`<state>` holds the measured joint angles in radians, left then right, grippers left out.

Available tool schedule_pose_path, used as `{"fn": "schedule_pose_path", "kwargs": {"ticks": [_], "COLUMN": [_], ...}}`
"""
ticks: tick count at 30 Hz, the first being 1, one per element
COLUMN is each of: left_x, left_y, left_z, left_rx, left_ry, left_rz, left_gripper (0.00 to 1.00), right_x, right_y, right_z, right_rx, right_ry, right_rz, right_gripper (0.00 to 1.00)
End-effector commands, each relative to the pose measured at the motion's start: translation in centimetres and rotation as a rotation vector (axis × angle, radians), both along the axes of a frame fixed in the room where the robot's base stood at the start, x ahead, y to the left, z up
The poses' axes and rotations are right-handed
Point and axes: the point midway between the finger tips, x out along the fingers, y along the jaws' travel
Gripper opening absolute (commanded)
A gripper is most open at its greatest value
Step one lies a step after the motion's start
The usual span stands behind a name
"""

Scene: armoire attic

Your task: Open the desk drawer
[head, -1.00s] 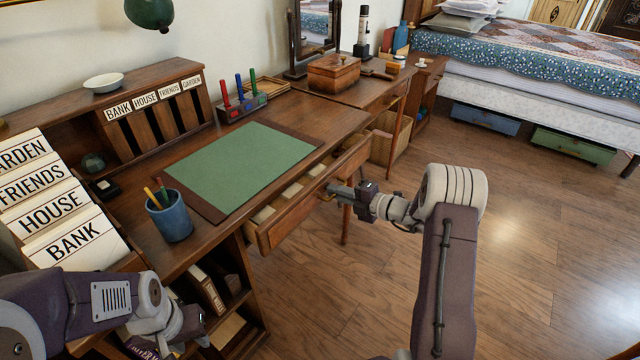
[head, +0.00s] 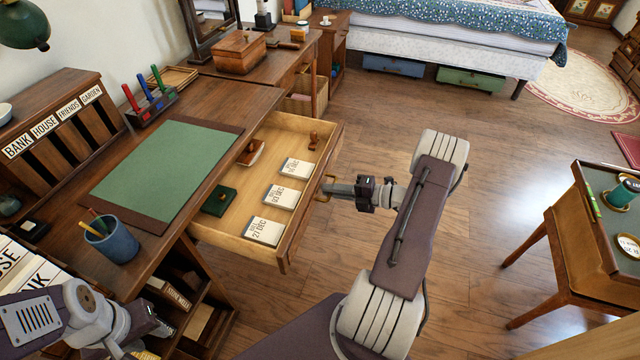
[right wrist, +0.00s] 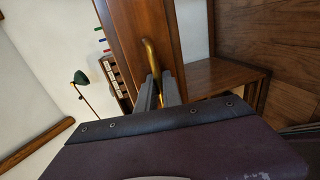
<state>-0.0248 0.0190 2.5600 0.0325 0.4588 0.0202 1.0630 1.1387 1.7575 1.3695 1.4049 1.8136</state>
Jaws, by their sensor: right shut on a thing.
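The desk drawer (head: 282,247) stands pulled well out from the desk (head: 225,100). Inside lie several white dated cards, a green box, and stamp-like wooden pieces. My right gripper (head: 328,188) is at the brass handle on the drawer front, shut on it. The right wrist view shows the brass handle (right wrist: 150,55) between the fingers (right wrist: 158,92), against the wooden drawer front. My left gripper (head: 160,328) is at the lower left by the desk's front shelves; its fingers are too small and unclear to tell open from shut.
On the desk are a green mat (head: 165,170), a blue pencil cup (head: 112,240) and a pen rack (head: 150,106). A small table (head: 580,230) stands at the right. The floor between drawer and table is clear.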

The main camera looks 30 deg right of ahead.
Motion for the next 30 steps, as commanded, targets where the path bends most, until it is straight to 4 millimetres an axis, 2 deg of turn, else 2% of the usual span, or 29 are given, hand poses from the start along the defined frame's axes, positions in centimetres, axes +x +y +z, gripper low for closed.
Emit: {"fn": "schedule_pose_path", "kwargs": {"ticks": [15, 16, 17, 26, 30], "left_x": [0.0, 0.0, 0.0, 0.0, 0.0], "left_y": [0.0, 0.0, 0.0, 0.0, 0.0], "left_z": [0.2, 0.2, 0.2, 0.3, 1.0], "left_rx": [0.000, 0.000, 0.000, 0.000, 0.000], "left_ry": [0.000, 0.000, 0.000, 0.000, 0.000], "left_rz": [0.000, 0.000, 0.000, 0.000, 0.000], "left_gripper": [0.36, 0.36, 0.36, 0.36, 0.36], "right_x": [-0.6, -0.6, -0.6, -0.7, -2.3], "right_y": [-0.4, -0.4, -0.4, -0.5, -1.9], "right_z": [-0.1, -0.1, -0.1, 0.0, 0.7], "right_rx": [0.000, 0.000, 0.000, -0.001, 0.000], "right_ry": [0.002, 0.002, 0.002, 0.001, 0.000], "right_rz": [0.001, 0.001, 0.001, -0.001, -0.006], "right_gripper": [0.00, 0.15, 0.18, 0.18, 0.18]}}
